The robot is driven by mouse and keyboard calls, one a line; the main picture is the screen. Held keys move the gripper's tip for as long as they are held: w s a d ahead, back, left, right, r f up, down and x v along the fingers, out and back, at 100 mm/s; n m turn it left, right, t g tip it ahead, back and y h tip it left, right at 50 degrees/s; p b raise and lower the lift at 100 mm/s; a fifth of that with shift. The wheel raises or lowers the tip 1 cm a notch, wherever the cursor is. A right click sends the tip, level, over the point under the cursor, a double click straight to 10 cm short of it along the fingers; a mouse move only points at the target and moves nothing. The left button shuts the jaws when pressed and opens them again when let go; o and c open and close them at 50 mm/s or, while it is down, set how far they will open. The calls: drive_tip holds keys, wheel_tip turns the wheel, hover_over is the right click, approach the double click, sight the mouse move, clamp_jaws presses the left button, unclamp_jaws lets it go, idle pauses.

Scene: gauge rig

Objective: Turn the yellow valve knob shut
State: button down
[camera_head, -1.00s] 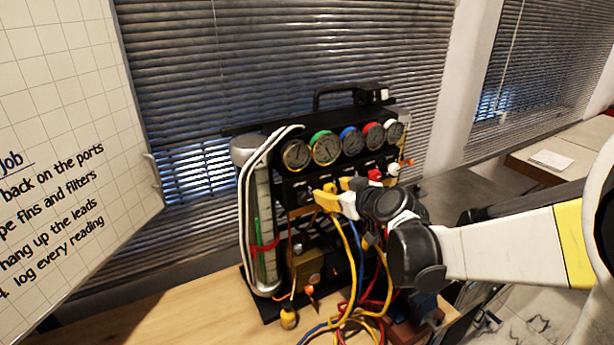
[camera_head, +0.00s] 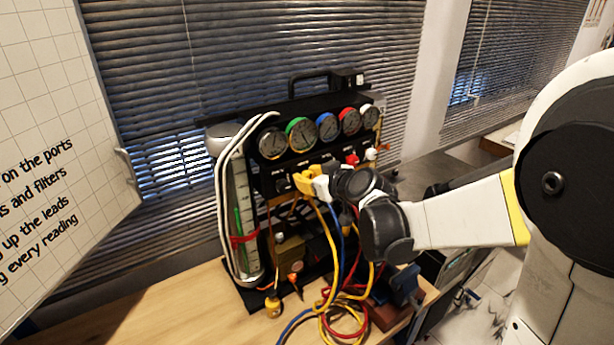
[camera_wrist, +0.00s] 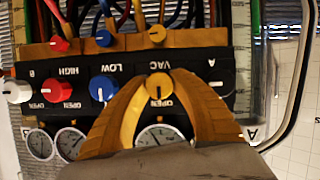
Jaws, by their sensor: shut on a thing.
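The yellow valve knob (camera_wrist: 159,85) is on the black panel of the gauge rig (camera_head: 316,165), beside the VAC and OPEN lettering, which is upside down in the wrist view. My gripper (camera_wrist: 160,80) has its two yellow fingers on either side of this knob and is shut on it. In the head view my gripper (camera_head: 308,180) reaches the panel from the right and hides the knob. Its exact turn angle is hard to read.
A blue knob (camera_wrist: 102,88) and a red knob (camera_wrist: 54,89) sit beside it on the panel. A row of gauges (camera_head: 327,127) is above. Coloured hoses (camera_head: 335,250) hang below. A clear cylinder with white tubing (camera_head: 236,200) stands left.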

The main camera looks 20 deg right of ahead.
drive_tip(key=m+y+b, duration=0.1)
drive_tip(key=m+y, duration=0.1)
drive_tip(key=m, duration=0.1)
drive_tip(key=shift+d+f+g, duration=0.1)
drive_tip(key=shift+g, duration=0.2)
drive_tip(key=m+y+b, duration=0.2)
drive_tip(key=m, duration=0.1)
drive_tip(key=shift+f+m, duration=0.1)
drive_tip(key=shift+m, duration=0.2)
drive_tip(key=m+y+b, duration=0.2)
drive_tip(key=m, duration=0.1)
drive_tip(key=shift+b, duration=0.4)
drive_tip(key=shift+m+y+b, duration=0.7)
drive_tip(key=shift+m+b, duration=0.25)
drive_tip(key=shift+m, duration=0.55)
drive_tip(key=shift+t, duration=0.4)
drive_tip(key=c, duration=1.1)
unclamp_jaws()
drive_tip(key=shift+o, duration=0.2)
